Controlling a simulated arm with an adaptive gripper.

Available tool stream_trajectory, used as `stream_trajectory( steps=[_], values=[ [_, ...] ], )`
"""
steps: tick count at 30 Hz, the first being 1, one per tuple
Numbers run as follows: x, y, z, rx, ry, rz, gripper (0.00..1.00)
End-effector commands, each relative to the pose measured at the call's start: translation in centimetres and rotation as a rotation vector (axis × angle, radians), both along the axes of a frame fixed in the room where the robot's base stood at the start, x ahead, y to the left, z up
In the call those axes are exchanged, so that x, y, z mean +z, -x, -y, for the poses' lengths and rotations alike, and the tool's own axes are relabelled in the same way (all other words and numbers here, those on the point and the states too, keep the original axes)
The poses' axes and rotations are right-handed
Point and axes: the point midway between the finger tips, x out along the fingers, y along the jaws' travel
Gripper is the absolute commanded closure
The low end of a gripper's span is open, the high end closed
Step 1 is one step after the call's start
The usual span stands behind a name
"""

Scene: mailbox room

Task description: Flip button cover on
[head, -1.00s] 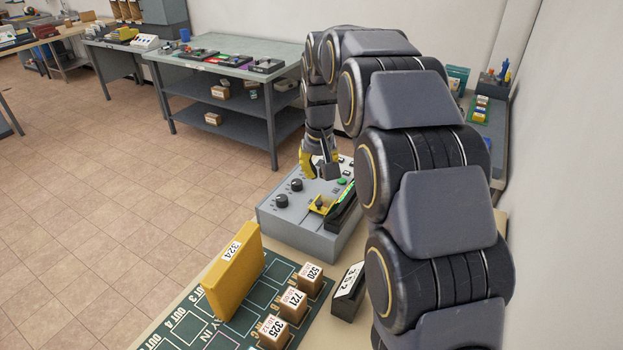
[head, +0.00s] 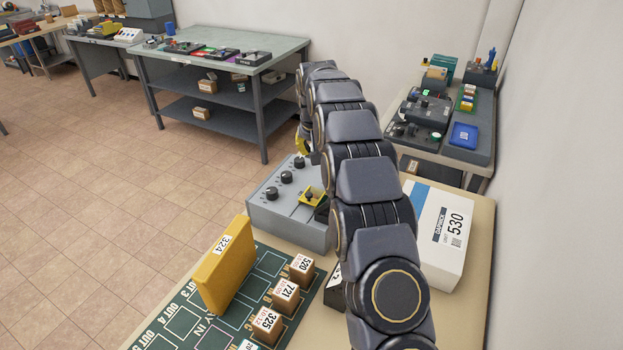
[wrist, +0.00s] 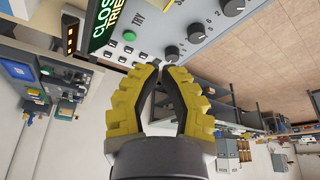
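The grey control box (head: 285,222) stands on the table left of my arm, with black knobs (head: 270,193) on its top. A yellow holder-like piece (head: 312,192) with a dark part on it sits at its right side; I cannot tell whether this is the button cover. The wrist view shows the box's panel (wrist: 150,38), a green button (wrist: 129,35) and a black knob (wrist: 171,53). My gripper (wrist: 160,72) has yellow fingers with black pads, tips drawn together, with nothing seen between them. In the head view my arm mostly hides it, beyond the box.
A white box marked 530 (head: 437,235) stands right of my arm. A yellow box marked 324 (head: 226,265) and small numbered boxes (head: 285,296) stand on a green board (head: 190,312) in front. A side table (head: 445,150) is at the back right.

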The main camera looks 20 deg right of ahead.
Motion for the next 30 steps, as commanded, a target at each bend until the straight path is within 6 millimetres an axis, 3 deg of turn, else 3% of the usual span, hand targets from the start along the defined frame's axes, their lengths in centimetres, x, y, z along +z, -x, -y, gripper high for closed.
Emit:
stream_trajectory(
  steps=[20, 30],
  values=[
    [-9.4, -3.3, 1.1, 0.000, 0.000, 0.000, 1.00],
    [-9.8, -1.4, 0.5, 0.000, 0.000, -0.004, 1.00]
  ],
)
